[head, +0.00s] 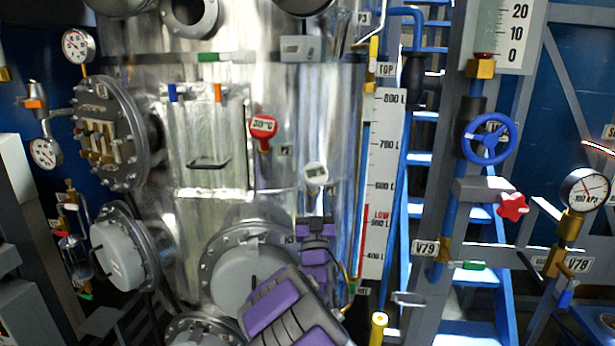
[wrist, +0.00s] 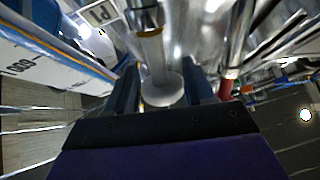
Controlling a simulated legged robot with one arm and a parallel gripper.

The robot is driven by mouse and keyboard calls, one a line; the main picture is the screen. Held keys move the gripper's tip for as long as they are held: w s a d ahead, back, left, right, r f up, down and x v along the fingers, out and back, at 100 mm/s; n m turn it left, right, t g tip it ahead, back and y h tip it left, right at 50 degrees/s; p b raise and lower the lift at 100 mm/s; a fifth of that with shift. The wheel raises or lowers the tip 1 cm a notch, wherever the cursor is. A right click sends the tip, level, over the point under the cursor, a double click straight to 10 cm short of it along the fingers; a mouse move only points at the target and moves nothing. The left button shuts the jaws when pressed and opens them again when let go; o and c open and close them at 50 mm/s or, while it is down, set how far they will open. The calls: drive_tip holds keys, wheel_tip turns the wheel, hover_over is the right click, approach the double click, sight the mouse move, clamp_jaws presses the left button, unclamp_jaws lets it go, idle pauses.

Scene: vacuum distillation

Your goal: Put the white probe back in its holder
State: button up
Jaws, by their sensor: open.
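The white probe (head: 316,174), with a round head and a small display, shows against the shiny tank in the head view. In the wrist view, its pale round head (wrist: 162,92) appears between the two dark fingers of my gripper (wrist: 163,76), with gaps on both sides. The fingers are apart. In the head view, my gripper (head: 316,204) is just below the probe, at the end of my purple and grey arm. A brass-coloured collar (wrist: 150,32) shows beyond the head in the wrist view. I cannot tell whether the probe is seated in a holder.
A red probe (head: 264,128) marked 30°C is on the tank (head: 335,100) to the left. A white level scale (head: 384,190) and its pipe stand close on the right. Flanged grey hatches (head: 240,275) project from the tank. A blue valve wheel (head: 488,139) is farther right.

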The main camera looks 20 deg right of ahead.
sight(314, 189)
drive_tip(key=shift+w+a+r+p, duration=0.15)
drive_tip(key=shift+w+r+p, duration=0.3)
drive_tip(key=shift+w+r, duration=0.7)
drive_tip(key=shift+d+f, duration=0.15)
drive_tip(key=shift+d, duration=0.6)
drive_tip(key=shift+d+f, duration=0.15)
drive_tip(key=shift+d, duration=0.6)
drive_tip(key=shift+c, duration=1.4)
drive_tip(key=shift+a+r, duration=0.15)
drive_tip(key=shift+a, duration=0.85)
drive_tip(key=shift+c, duration=1.8)
drive_tip(key=shift+d, duration=0.45)
drive_tip(key=shift+c, duration=1.6)
drive_tip(key=shift+a, duration=0.2)
clamp_jaws()
drive_tip(key=shift+r, duration=0.1)
